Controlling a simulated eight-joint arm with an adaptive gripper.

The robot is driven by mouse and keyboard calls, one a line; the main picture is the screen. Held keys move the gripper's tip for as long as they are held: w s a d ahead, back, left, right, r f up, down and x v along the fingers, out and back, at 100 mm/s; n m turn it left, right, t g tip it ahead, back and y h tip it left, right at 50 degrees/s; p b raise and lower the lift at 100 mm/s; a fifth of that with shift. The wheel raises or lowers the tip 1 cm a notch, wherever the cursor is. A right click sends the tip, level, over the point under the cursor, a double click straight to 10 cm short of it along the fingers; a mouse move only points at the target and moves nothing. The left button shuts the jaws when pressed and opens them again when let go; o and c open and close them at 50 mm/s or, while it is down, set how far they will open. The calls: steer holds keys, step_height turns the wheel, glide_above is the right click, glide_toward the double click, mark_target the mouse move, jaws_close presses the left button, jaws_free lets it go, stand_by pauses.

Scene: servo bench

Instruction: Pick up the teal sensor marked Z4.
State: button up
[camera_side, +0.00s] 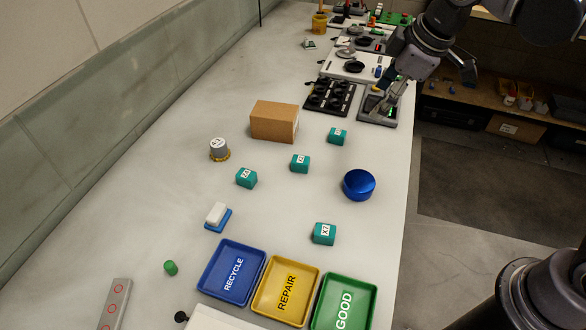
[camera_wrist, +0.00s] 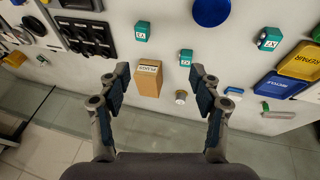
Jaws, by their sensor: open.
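Several small teal sensors with white labels lie spread on the bench. In the side view one is at the left (camera_side: 246,180), one in the middle (camera_side: 300,165), one behind it (camera_side: 337,138) and one near the trays (camera_side: 322,236). The left one's label seems to start with Z; I cannot tell for sure which is Z4. In the wrist view three teal sensors show, at upper left (camera_wrist: 142,34), centre (camera_wrist: 186,60) and right (camera_wrist: 269,42). My gripper (camera_wrist: 161,80) is open and empty. In the side view it is at the far right, over a dark-framed fixture (camera_side: 377,113).
Blue (camera_side: 212,291), yellow (camera_side: 265,303) and green (camera_side: 325,316) trays line the front. Black panel (camera_side: 331,97) at back.

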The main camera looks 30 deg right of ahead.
steer(key=w+a+n+g, duration=0.2)
steer(key=w+a+n, duration=0.55)
steer(key=a, duration=0.45)
steer(key=n+g+h, duration=0.1)
steer(key=n+g, duration=0.1)
steer(key=n, duration=0.7)
glide_toward(246, 174)
step_height(246, 174, down, 9)
steer(key=shift+w+f, duration=0.1)
steer(key=shift+w, duration=0.05)
steer(key=c, duration=1.1)
